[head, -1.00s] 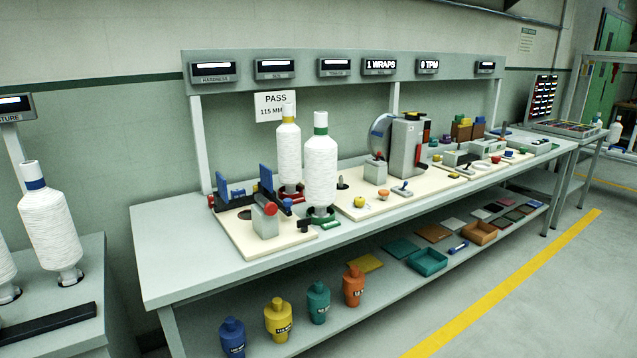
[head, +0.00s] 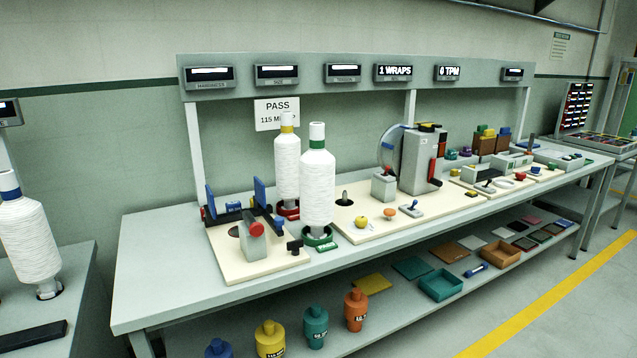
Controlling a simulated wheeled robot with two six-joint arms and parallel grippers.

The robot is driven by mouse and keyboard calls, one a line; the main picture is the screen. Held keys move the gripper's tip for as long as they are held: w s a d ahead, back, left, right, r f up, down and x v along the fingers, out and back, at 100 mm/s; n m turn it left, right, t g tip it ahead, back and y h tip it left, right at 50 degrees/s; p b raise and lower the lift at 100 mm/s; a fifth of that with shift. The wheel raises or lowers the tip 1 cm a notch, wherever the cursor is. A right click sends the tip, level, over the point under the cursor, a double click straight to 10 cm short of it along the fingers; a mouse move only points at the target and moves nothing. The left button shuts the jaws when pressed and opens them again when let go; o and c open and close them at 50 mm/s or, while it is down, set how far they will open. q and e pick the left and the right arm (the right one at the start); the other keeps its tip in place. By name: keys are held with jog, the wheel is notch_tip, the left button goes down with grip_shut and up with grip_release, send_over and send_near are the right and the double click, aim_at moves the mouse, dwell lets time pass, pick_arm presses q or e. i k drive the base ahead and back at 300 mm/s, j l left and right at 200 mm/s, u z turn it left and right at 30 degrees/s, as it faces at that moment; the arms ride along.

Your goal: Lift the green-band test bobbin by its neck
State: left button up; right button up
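The green-band test bobbin (head: 318,188) is a tall white wound bobbin with a green band on its neck and a white top. It stands upright on the bench in a dark green ring base (head: 320,237). A similar bobbin with a yellow band (head: 287,168) stands just behind it to the left, in a red ring base, and is partly covered by it. Neither of my grippers shows in the head view.
The bench (head: 160,265) has a cream board with a clamp-like fixture (head: 252,240) left of the bobbins. A second cream board (head: 400,222) with a grey machine (head: 420,160) lies to the right. The bench's left end is clear. A blue-band bobbin (head: 28,240) stands far left.

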aim_at(317, 166)
jog(key=i+l+u, duration=0.1)
jog(key=l, duration=0.25)
jog(key=i+l+u, duration=0.1)
jog(key=i+l, duration=0.15)
jog(key=i+l+u, duration=0.1)
jog(key=l, duration=0.4)
jog(key=i+l, duration=0.25)
jog(key=i+l+u, duration=0.15)
jog(key=l, duration=0.35)
jog(key=i+l+u, duration=0.1)
jog(key=l, duration=0.3)
